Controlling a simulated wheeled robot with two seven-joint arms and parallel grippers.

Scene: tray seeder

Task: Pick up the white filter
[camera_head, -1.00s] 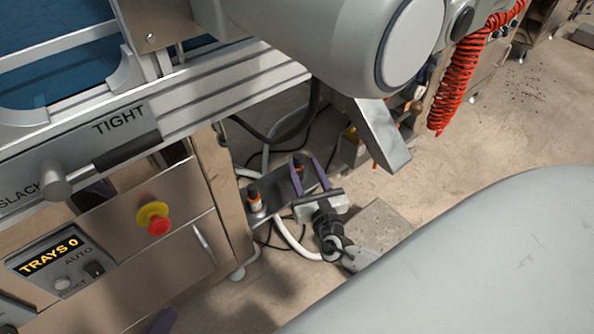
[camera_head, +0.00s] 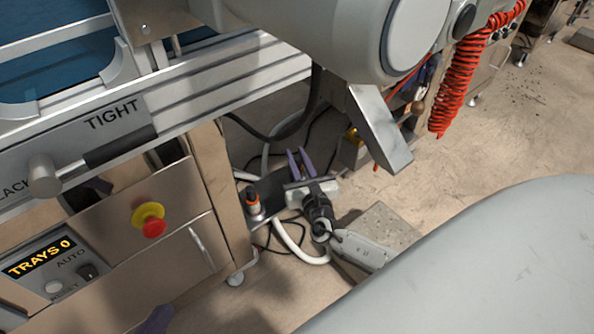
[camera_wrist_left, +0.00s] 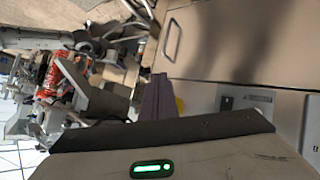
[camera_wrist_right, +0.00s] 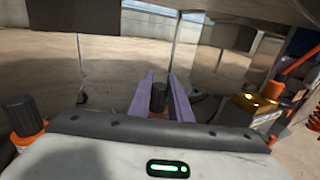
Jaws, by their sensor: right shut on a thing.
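My right gripper (camera_head: 301,165) is low beside the machine in the head view, its purple fingers pointing away over a dark shelf. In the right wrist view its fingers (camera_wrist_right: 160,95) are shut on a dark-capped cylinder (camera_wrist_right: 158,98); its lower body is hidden. A similar dark-capped piece with an orange collar and a pale base (camera_head: 254,204) stands on the shelf to the left. It also shows at the left of the right wrist view (camera_wrist_right: 20,120). I cannot tell which piece is the white filter. My left gripper (camera_wrist_left: 160,97) looks shut and empty beside the cabinet front.
The machine's steel cabinet with a red stop button (camera_head: 152,226) stands at left. A dark hose (camera_head: 292,132) and a white hose (camera_head: 300,252) run close to the shelf. A red coiled hose (camera_head: 458,75) hangs at upper right. Floor is open at right.

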